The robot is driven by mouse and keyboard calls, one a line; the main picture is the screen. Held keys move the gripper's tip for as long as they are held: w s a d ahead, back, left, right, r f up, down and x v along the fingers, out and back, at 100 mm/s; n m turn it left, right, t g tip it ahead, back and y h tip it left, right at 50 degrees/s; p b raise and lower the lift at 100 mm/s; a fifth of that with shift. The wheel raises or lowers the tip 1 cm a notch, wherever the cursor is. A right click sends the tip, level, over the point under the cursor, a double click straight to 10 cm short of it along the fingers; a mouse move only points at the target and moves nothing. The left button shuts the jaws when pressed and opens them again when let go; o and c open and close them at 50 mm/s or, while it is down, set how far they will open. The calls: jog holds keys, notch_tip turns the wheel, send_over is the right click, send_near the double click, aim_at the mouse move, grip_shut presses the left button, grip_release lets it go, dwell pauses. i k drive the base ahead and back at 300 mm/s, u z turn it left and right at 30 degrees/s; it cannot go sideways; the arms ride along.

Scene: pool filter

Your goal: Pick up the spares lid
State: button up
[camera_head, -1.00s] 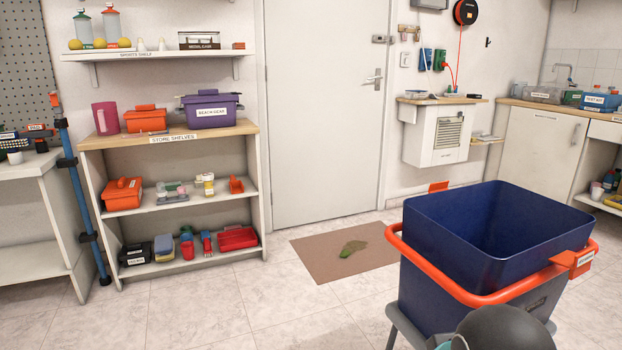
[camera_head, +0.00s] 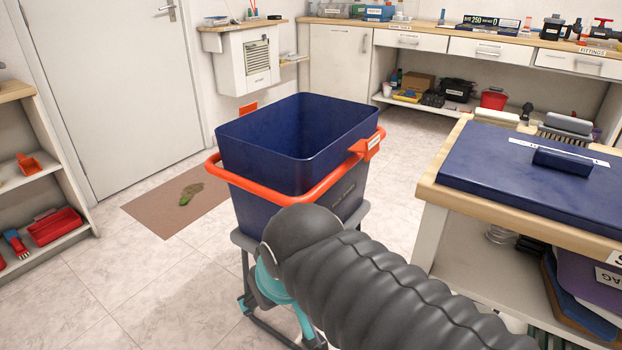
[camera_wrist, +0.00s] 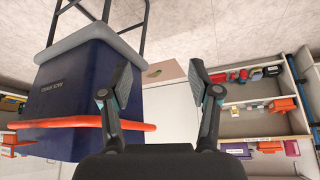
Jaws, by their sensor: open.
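A flat dark blue lid (camera_head: 480,180) with a raised block handle (camera_head: 563,161) lies on a wood-topped bench (camera_head: 480,216) at the right of the head view. I take it for the spares lid; the writing on its white strip is too small to read. The lid does not show in the wrist view. My gripper (camera_wrist: 160,78) is open and empty in the wrist view, its two fingers spread. In the head view my arm hides most of it. It is apart from the lid, to the left.
An open blue bin (camera_head: 290,165) with a red-orange handle (camera_head: 290,195) stands on a grey stand, close by my arm; the bin also shows in the wrist view (camera_wrist: 75,90). A counter (camera_head: 440,38) runs along the back. Floor is free around the brown mat (camera_head: 165,208).

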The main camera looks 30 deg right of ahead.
aim_at(569, 184)
jog(key=z, duration=2.55)
